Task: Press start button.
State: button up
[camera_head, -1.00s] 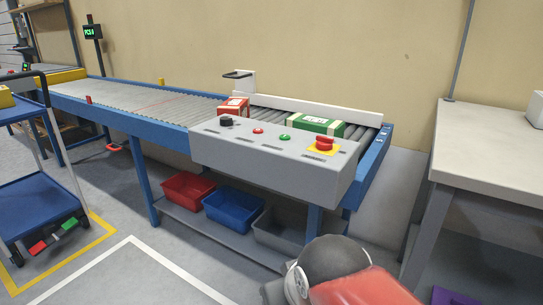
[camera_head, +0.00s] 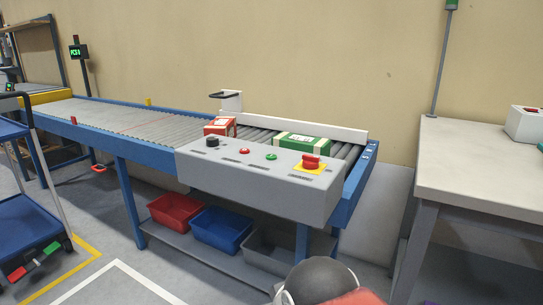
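A grey control box (camera_head: 256,186) is fixed to the front side of a roller conveyor. On its sloped top, from left to right, are a black knob (camera_head: 213,142), a red button (camera_head: 244,151), a green button (camera_head: 271,156) and a large red mushroom button (camera_head: 311,161) on a yellow plate. The labels under them are too small to read. Part of my arm (camera_head: 322,283) shows at the bottom edge, below and in front of the box. My gripper is out of view.
A red box (camera_head: 219,126) and a green box (camera_head: 302,142) sit on the conveyor rollers (camera_head: 130,119) behind the panel. Red (camera_head: 174,212) and blue (camera_head: 221,230) bins stand underneath. A table (camera_head: 480,170) is at right, a blue cart (camera_head: 28,220) at left. Open floor lies in front.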

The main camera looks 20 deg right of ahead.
grip_shut()
dwell(1.4)
